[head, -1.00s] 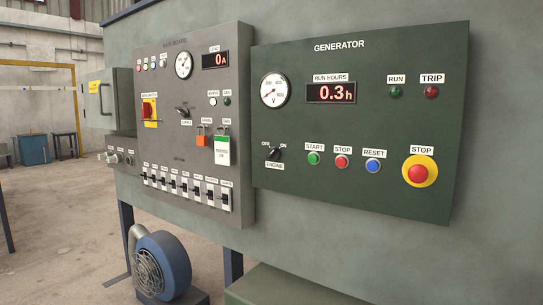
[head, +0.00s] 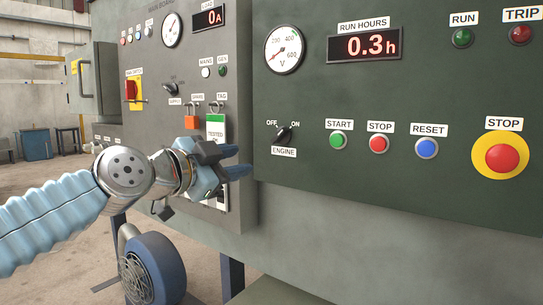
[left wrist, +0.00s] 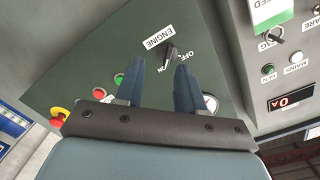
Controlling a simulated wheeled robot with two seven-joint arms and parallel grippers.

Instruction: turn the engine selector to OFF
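The engine selector (head: 284,134) is a small black knob on the dark green generator panel, between the OFF and ON labels. Its handle appears tilted toward ON. It also shows in the left wrist view (left wrist: 170,52), just beyond the fingertips. My left gripper (head: 241,162) is left of and a little below the selector in the head view, apart from it. In the left wrist view its two blue fingers (left wrist: 160,67) are spread with nothing between them. My right gripper is in neither view.
Right of the selector are the green START button (head: 338,140), red STOP button (head: 379,144), blue RESET button (head: 427,148) and large emergency stop (head: 502,158). The grey main board (head: 150,55) with its tags stands behind my left gripper. A blue blower (head: 150,268) is below.

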